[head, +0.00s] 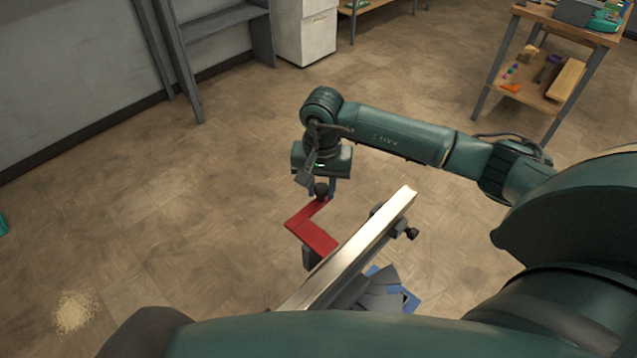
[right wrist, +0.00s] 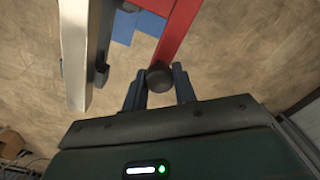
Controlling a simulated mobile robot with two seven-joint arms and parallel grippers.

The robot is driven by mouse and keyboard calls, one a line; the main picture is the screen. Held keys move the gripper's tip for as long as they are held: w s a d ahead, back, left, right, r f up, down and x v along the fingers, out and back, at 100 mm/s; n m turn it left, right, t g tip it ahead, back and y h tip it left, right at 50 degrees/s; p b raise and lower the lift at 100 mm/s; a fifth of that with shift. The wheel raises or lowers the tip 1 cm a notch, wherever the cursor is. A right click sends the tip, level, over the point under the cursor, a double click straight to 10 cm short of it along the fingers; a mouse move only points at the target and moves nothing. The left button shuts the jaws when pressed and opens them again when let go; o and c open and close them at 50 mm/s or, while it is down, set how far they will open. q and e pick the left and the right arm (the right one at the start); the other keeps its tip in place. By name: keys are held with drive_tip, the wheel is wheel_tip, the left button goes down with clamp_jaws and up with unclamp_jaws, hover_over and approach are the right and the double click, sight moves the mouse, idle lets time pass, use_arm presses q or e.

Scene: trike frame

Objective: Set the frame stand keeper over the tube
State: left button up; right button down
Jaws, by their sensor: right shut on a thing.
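My right gripper (head: 320,188) is shut on the black knob (right wrist: 160,78) of a red, L-shaped piece (head: 310,233), which looks like the keeper. In the right wrist view the red piece (right wrist: 178,32) reaches away from the fingers. A bright, square-edged metal bar (head: 360,240), which looks like the tube, slopes from lower left to upper right beside it. The bar also shows in the right wrist view (right wrist: 74,50), left of the red piece with a gap between them there. In the head view the red piece's near end lies left of the bar. My left gripper is not in view.
Dark knobs (head: 412,233) stick out from the stand by the bar. A blue item (head: 411,302) lies low behind it. A wooden shelf unit (head: 540,90) stands at upper right, and a white cabinet (head: 305,35) at the back. The floor at left is mostly clear.

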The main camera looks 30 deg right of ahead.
drive_tip(key=s, duration=0.1)
drive_tip(key=s+d, duration=0.1)
drive_tip(key=s, duration=0.2)
drive_tip(key=shift+s+d+b, duration=0.4)
drive_tip(key=c, duration=1.1)
unclamp_jaws()
drive_tip(key=shift+s, duration=0.1)
drive_tip(key=shift+c, duration=0.2)
drive_tip(key=shift+o, duration=0.2)
wheel_tip(320, 180, up, 13)
drive_tip(key=b, duration=0.1)
